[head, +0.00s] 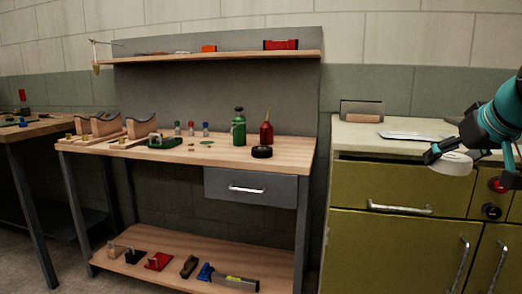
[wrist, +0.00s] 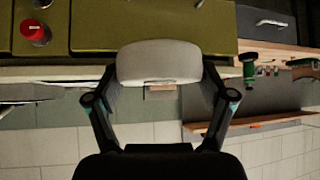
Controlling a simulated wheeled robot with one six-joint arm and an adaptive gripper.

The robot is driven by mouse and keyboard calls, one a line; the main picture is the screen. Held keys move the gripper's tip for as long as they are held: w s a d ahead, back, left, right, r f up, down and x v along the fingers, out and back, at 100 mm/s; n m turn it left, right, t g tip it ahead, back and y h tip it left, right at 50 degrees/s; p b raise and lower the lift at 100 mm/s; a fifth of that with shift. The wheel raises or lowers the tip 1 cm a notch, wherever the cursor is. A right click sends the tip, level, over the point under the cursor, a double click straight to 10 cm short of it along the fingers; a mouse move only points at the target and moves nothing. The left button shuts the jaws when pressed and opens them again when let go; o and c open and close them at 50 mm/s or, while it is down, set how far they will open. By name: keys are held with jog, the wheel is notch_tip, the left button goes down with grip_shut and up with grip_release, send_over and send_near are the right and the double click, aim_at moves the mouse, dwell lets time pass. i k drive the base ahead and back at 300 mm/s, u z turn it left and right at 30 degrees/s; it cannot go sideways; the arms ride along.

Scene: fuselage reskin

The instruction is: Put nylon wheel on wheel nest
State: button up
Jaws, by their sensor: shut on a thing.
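The nylon wheel (head: 453,164) is a white, round, thick disc. In the wrist view the white wheel (wrist: 159,62) sits between the two black fingers of my gripper (wrist: 160,72). I cannot tell for sure which thing is the wheel nest; a black round ring-like piece (head: 262,152) lies on the workbench's front right.
The wooden workbench (head: 225,155) carries a green bottle (head: 239,127), a red bottle (head: 266,133), small coloured bottles and wooden cradles (head: 140,127). The olive cabinet (head: 395,188) has a pale top with a white sheet-like piece (head: 405,136) and a grey holder (head: 361,110). A shelf (head: 215,58) overhangs the bench.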

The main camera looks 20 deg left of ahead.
aim_at(197, 148)
jog(key=u, duration=1.45)
jog(key=i, duration=1.65)
